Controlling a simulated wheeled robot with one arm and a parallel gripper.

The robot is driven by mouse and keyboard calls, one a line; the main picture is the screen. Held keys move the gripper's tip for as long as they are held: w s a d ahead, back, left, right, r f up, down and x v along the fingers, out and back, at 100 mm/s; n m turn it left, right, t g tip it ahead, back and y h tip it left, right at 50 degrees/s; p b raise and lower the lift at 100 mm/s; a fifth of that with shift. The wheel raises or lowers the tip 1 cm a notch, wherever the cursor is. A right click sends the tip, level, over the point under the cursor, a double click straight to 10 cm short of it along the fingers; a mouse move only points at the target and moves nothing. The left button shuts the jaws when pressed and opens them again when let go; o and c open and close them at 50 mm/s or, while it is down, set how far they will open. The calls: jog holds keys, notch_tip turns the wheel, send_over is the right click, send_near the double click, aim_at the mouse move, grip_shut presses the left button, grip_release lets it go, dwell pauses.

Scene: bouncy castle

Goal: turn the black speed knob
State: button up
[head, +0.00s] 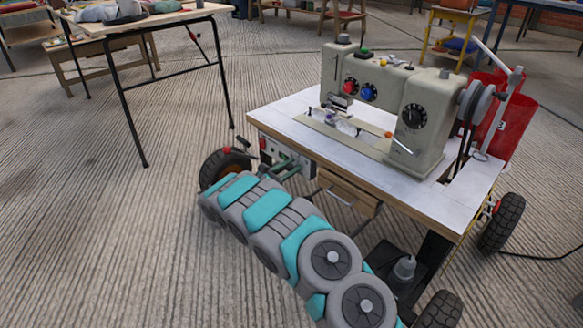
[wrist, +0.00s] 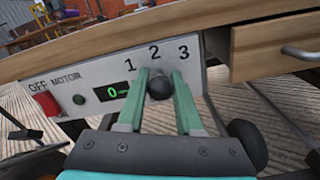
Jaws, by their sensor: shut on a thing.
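The black speed knob (wrist: 159,88) is on a pale control panel (wrist: 95,85) under the table edge, below the printed numbers 1, 2 and 3. In the wrist view my gripper (wrist: 158,80) has its two green fingers closed on the knob, one on each side. The display on the panel (wrist: 111,92) reads 0. In the head view my gripper (head: 285,165) reaches the panel (head: 272,152) at the left end of the sewing machine table (head: 300,140). The knob is hidden there, behind my gripper.
A red button (wrist: 46,103) and a small green one (wrist: 79,99) are left of the knob. A wooden drawer (wrist: 275,45) is to the right. A sewing machine (head: 420,115) stands on the wheeled table. Open floor (head: 80,230) lies to the left.

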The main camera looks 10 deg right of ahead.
grip_shut()
jog(key=shift+w+a+r+n+p, duration=0.1)
jog(key=shift+w+n+p, duration=0.05)
jog(key=shift+n+p, duration=0.5)
jog(key=shift+w+a+f+n+p, duration=0.1)
jog(key=shift+w+n+p, duration=0.05)
jog(key=shift+n, duration=0.65)
jog(key=shift+w+a+f+n+p, duration=0.1)
jog(key=shift+w+a+n+p, duration=0.1)
jog(key=shift+n, duration=0.55)
jog(key=shift+w+a+f+n+p, duration=0.1)
jog(key=shift+w+n+p, duration=0.05)
jog(key=shift+n, duration=0.65)
jog(key=o, duration=0.7)
grip_release()
